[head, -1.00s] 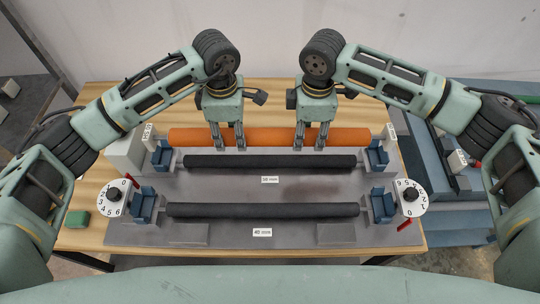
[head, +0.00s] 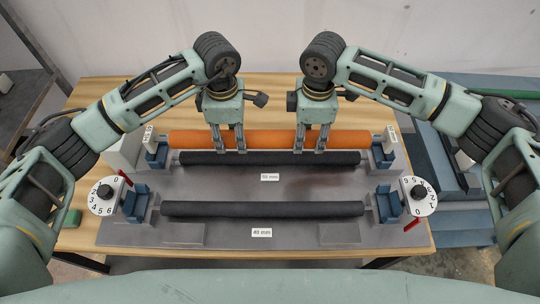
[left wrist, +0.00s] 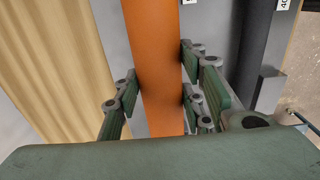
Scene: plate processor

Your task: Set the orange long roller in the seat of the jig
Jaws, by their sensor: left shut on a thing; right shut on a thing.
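The orange long roller (head: 270,139) lies level across the back of the grey jig base (head: 220,182). My left gripper (head: 228,147) is shut on it left of its middle, and my right gripper (head: 312,147) is shut on it right of its middle. In the left wrist view, the fingers (left wrist: 160,102) stand on both sides of the orange roller (left wrist: 156,60). The roller's ends are near the rear blue holders, left (head: 156,156) and right (head: 384,156). I cannot tell whether it touches them.
A black roller (head: 270,158) lies just in front of the orange one, partly behind my fingertips. Another black roller (head: 262,208) lies between the front blue holders. Numbered dials stand at left (head: 103,201) and right (head: 424,203). A green block (head: 73,218) is at the left.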

